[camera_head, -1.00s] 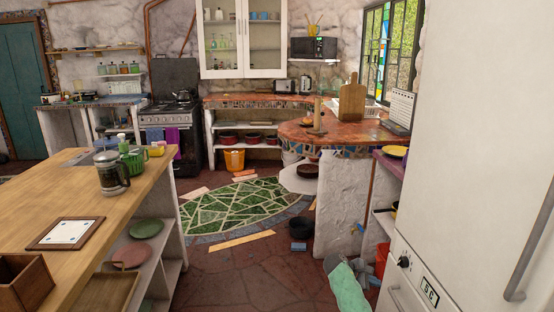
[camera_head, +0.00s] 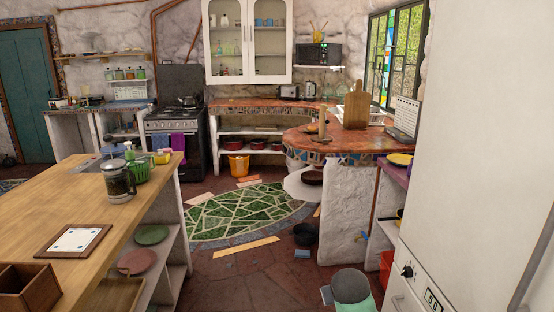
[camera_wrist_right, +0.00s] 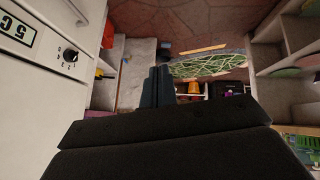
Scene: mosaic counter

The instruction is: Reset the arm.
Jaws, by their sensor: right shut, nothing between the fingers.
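My right gripper (camera_wrist_right: 157,87) shows in the right wrist view. Its two dark fingers lie together, shut, with nothing between them. It points over open floor, with the white fridge (camera_wrist_right: 40,50) on the left and open shelves (camera_wrist_right: 290,45) on the right. It touches nothing that I can see. In the head view neither gripper's fingers can be made out. My left gripper is not in view.
The fridge (camera_head: 470,130) stands close on the right. A wooden counter (camera_head: 95,212) with a French press (camera_head: 118,182) runs along the left. Between them is red stone floor (camera_head: 240,275) with a green patterned oval (camera_head: 240,213). A dark pot (camera_head: 305,234) stands near the white pillar.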

